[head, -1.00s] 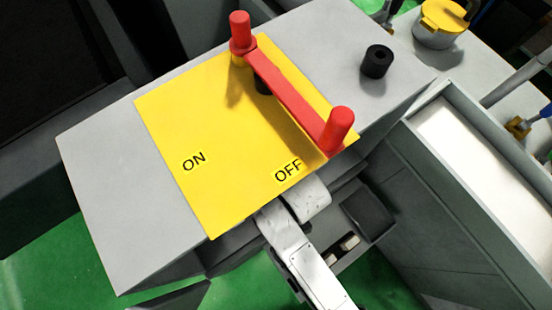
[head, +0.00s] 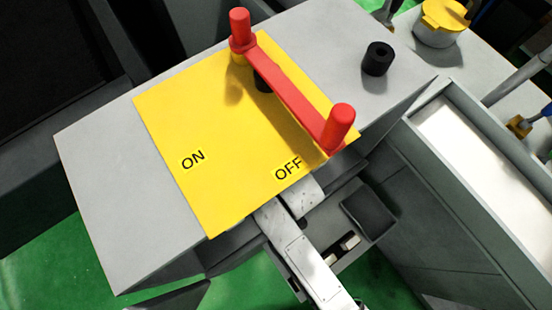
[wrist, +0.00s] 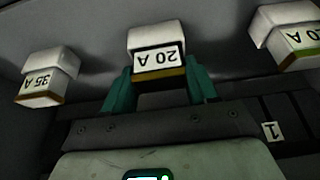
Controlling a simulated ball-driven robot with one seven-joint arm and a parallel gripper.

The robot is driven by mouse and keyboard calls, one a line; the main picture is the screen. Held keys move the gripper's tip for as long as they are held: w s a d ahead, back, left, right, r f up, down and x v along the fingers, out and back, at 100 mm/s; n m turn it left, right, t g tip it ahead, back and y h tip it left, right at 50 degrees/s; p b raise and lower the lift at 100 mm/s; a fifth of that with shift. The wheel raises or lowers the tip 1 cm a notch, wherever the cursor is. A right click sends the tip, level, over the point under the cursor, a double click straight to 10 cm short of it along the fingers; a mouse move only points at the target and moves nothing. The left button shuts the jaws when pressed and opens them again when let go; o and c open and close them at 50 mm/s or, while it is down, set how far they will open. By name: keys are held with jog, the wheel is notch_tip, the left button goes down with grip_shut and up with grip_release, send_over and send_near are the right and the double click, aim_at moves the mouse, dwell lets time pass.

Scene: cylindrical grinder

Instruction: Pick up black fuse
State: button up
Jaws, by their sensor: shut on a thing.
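In the wrist view my gripper (wrist: 160,82) has its teal fingers on either side of a white fuse block (wrist: 157,36). Its label reads 20 A, upside down, and its lower edge shows a dark band with a yellowish line. The fingers are shut on this block, which sits against a grey surface. I cannot tell whether it is seated or free. A 35 A block (wrist: 48,76) is at the left and another labelled block (wrist: 286,36) at the right.
A grey box (head: 105,190) has a yellow ON/OFF plate (head: 215,120) with a red handle (head: 290,97) rising above it. A black cylinder (head: 377,59) stands on the box. A grey-walled tray (head: 470,165) is at the right.

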jog(key=c, duration=0.3)
